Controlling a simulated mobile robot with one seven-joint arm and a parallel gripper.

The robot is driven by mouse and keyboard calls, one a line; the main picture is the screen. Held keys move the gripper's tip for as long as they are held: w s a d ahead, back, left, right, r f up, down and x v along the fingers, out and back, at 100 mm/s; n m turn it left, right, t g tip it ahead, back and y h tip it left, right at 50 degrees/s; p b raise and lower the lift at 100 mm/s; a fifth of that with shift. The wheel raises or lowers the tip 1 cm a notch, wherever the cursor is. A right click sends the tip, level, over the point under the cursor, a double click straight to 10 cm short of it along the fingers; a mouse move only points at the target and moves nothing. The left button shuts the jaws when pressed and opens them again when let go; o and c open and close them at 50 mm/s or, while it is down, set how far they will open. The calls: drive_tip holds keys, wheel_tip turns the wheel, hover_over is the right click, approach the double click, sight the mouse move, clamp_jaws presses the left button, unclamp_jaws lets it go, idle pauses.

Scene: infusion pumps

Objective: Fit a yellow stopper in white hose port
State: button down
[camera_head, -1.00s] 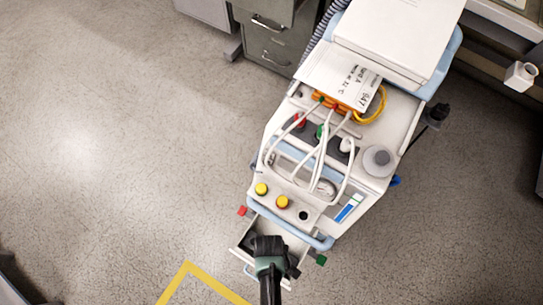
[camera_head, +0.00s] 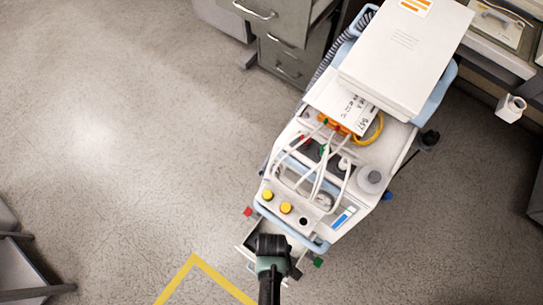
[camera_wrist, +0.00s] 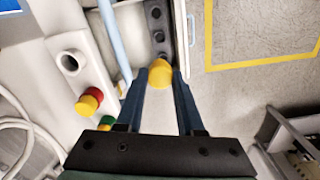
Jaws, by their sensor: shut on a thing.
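My gripper (camera_wrist: 160,75) is shut on a yellow stopper (camera_wrist: 160,70), held between the fingertips. In the wrist view it is above the cart's open drawer, beside a dark strip (camera_wrist: 158,38) with several round holes. An empty dark port (camera_wrist: 72,64) opens in the white front panel to the left. A red-and-yellow stopper (camera_wrist: 89,102) sits in that panel, lower left. In the head view my gripper's dark body (camera_head: 271,246) is over the drawer and hides the held stopper. Two yellow-topped stoppers (camera_head: 267,195) (camera_head: 286,208) sit on the panel beside the empty port (camera_head: 304,221).
White hoses (camera_head: 316,185) loop over the cart top (camera_head: 352,208). A light-blue rail (camera_head: 290,232) runs along the cart's front, near my gripper. The drawer (camera_head: 244,240) sticks out. Grey cabinets (camera_head: 285,50) stand behind. The floor on the left is open.

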wheel_tip(320, 180, up, 8)
drive_tip(key=p, duration=0.5)
drive_tip(key=shift+f+p, duration=0.1)
drive_tip(key=shift+p, duration=0.2)
drive_tip(key=w+d+b, duration=0.5)
drive_tip(key=w+d, duration=0.4)
drive_tip(key=d, duration=0.1)
drive_tip(key=shift+a+f+b, duration=0.15)
drive_tip(key=shift+f+b, duration=2.25)
drive_tip(key=shift+f, duration=0.35)
drive_tip(key=shift+f+b, duration=1.15)
drive_tip(key=shift+f, duration=0.45)
drive_tip(key=shift+c, duration=2.2)
unclamp_jaws()
